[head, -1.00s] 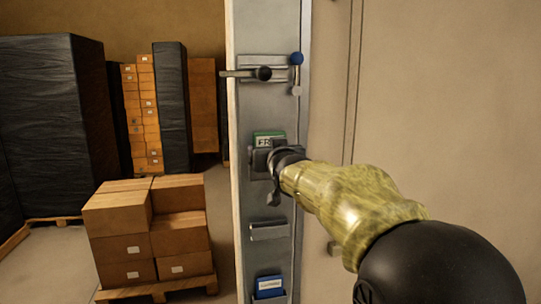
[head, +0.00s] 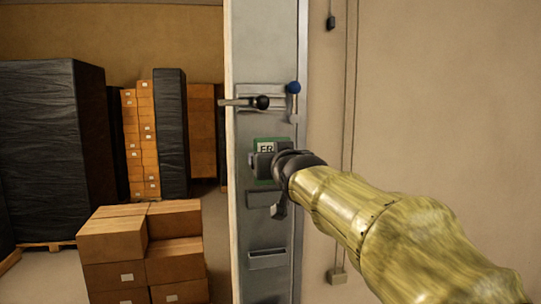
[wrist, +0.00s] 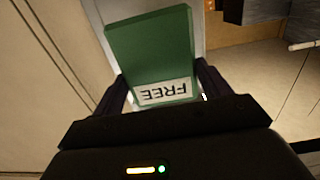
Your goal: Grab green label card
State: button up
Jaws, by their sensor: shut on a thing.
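The green label card (head: 267,147) is in front of the grey metal panel, above a holder. In the wrist view the green card (wrist: 152,48) sits between both fingers, with a white strip reading FREE upside down. My gripper (head: 265,164) is shut on its lower part. The upper holder (head: 265,198) on the panel is just below the card and looks empty; my gripper partly covers it. The card's lower end is partly hidden by my fingers in the head view.
A lever with a black knob (head: 263,102) and a blue-knobbed lever (head: 293,88) project from the panel above the card. A lower holder (head: 267,258) looks empty. Stacked cardboard boxes (head: 145,245) and black-wrapped stacks stand at the left. A bare wall is at the right.

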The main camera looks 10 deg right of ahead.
jog(key=s+b, duration=1.2)
dwell(0.6)
